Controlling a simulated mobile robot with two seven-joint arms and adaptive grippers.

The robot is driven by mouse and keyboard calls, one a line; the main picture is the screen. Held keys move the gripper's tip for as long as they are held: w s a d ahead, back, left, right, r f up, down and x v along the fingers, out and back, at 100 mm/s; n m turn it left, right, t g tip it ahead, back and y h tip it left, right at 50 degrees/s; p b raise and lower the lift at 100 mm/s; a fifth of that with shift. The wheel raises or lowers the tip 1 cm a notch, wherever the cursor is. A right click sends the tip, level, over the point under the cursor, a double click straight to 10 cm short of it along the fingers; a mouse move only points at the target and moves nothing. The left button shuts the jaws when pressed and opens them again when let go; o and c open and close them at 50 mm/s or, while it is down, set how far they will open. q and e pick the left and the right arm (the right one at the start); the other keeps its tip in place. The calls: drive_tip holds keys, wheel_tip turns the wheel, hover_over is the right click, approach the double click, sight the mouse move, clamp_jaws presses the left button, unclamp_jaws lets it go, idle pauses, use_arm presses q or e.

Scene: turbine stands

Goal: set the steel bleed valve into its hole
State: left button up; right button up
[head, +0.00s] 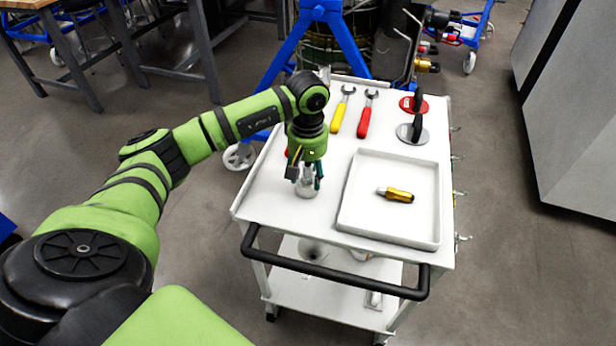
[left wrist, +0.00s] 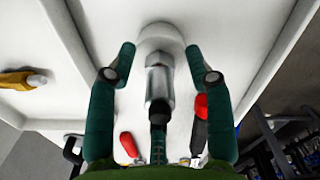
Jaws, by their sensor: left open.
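The steel bleed valve (head: 307,190) appears to stand on the white top of the cart, near its left side, and is partly hidden by my left gripper. In the left wrist view the valve (left wrist: 158,82) is a shiny steel body with a hex part and a wide round base. My left gripper (head: 305,184) points down over it. Its green fingers (left wrist: 161,62) are open, one on each side of the valve, with gaps between. I cannot make out the hole. My right gripper is not in view.
A blue stand (head: 345,45) rises behind the cart.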

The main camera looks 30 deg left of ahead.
use_arm(q)
drive_tip(key=shift+b, duration=0.4)
drive_tip(key=shift+c, duration=0.4)
clamp_jaws()
